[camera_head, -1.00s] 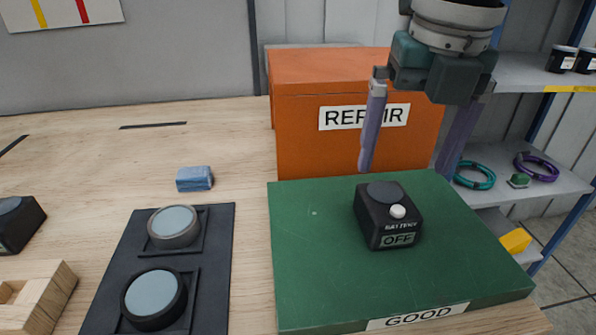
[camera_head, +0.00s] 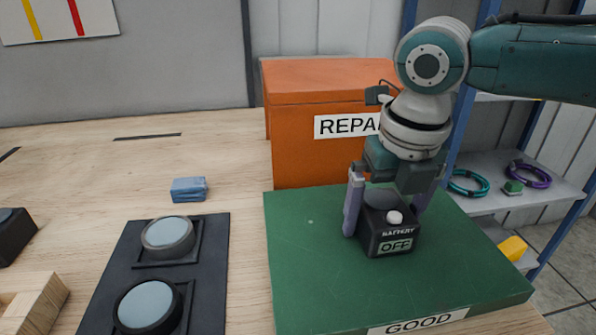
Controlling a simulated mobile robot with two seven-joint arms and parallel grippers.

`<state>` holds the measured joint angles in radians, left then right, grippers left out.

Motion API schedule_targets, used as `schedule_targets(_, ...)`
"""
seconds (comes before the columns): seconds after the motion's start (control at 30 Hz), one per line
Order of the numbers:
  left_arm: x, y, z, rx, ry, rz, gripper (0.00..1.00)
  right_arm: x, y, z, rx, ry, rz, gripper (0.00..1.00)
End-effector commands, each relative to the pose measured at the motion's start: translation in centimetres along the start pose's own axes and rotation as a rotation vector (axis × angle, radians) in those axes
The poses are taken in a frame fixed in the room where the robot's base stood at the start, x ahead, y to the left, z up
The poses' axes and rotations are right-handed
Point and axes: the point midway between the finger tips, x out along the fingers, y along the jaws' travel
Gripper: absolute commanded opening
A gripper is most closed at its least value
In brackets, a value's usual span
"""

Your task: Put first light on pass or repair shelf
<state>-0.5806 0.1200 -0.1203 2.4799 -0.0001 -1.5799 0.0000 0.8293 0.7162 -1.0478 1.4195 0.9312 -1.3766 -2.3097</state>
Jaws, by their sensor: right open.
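A black light (camera_head: 388,237) labelled BATTERY and OFF, with a white button, sits on the green GOOD board (camera_head: 310,275). My right gripper (camera_head: 386,220) is lowered over it, open, with one finger on each side of the light; I cannot tell whether they touch it. The orange REPAIR box (camera_head: 295,150) stands behind the board, partly hidden by my right arm. Two round lenses, an upper one (camera_head: 168,236) and a lower one (camera_head: 149,306), rest on a dark tray (camera_head: 208,292) to the left. My left gripper is not in view.
A blue block (camera_head: 189,189) lies behind the tray. Another black device (camera_head: 14,234) and a wooden holder (camera_head: 30,303) are at the left edge. A metal shelf (camera_head: 478,203) with rings stands at right. The back left table is clear.

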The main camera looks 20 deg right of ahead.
Motion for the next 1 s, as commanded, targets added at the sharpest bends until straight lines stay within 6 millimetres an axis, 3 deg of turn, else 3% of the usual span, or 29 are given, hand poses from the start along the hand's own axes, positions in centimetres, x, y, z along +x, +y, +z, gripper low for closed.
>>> schedule_targets(0.17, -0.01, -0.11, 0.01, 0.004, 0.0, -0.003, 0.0, -0.03, 0.01, 0.0, 0.0, 0.0, 0.0, 0.99)
schedule_targets(1.0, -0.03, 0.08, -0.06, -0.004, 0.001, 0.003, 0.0, -0.09, 0.01, 0.02, 0.0, 0.0, 0.0, 0.04)
